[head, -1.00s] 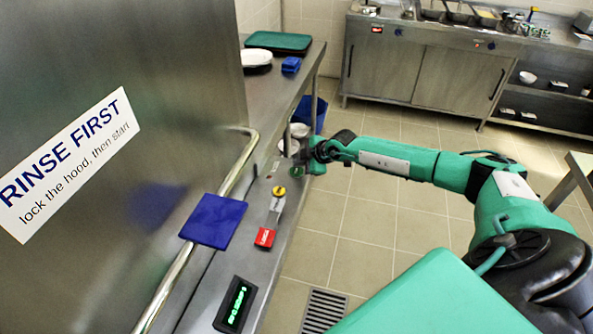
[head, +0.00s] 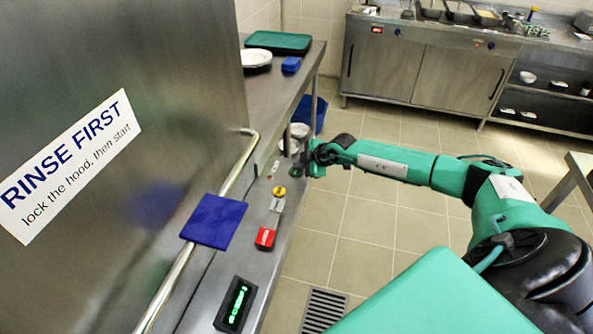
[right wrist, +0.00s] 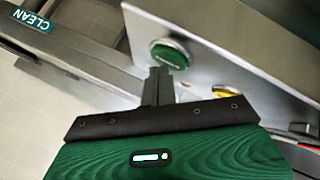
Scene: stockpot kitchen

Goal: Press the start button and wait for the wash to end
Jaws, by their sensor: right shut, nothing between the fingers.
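The green start button (right wrist: 170,54) shows in the right wrist view on the steel panel. My right gripper (right wrist: 158,84) is shut and empty, its fingertips close to the button's lower edge; I cannot tell whether they touch. In the head view the right gripper (head: 301,167) is at the far end of the washer's front ledge, where I cannot make out the button. The steel wash hood (head: 150,80) carries a "RINSE FIRST" label. A black display (head: 236,304) shows lit green characters, too small to read. My left gripper is not in view.
A yellow knob (head: 279,191) and a red-handled latch (head: 265,237) sit on the ledge, beside a blue pad (head: 213,221) at the hood's bar. A green tray (head: 278,42) and white plates (head: 256,58) stand on the far counter. The tiled floor is open.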

